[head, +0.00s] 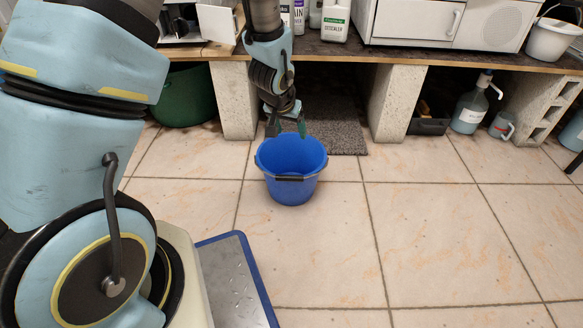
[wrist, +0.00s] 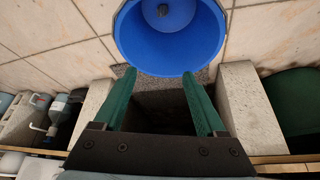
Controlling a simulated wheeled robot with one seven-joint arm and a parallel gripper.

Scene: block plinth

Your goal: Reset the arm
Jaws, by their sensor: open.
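My gripper (head: 287,129) points down above the back part of a blue bucket (head: 290,170) on the tiled floor. In the wrist view its two green fingers stand well apart, with the gripper (wrist: 159,74) open and nothing between the fingertips. The head view does not show the bucket's bottom. My arm reaches down in front of the bench edge.
A wooden bench top (head: 345,51) on concrete blocks (head: 390,102) runs behind the gripper, carrying bottles and a white appliance (head: 430,20). A green tub (head: 185,95) is under it at left, a pump bottle (head: 470,105) at right. The floor at front right is clear.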

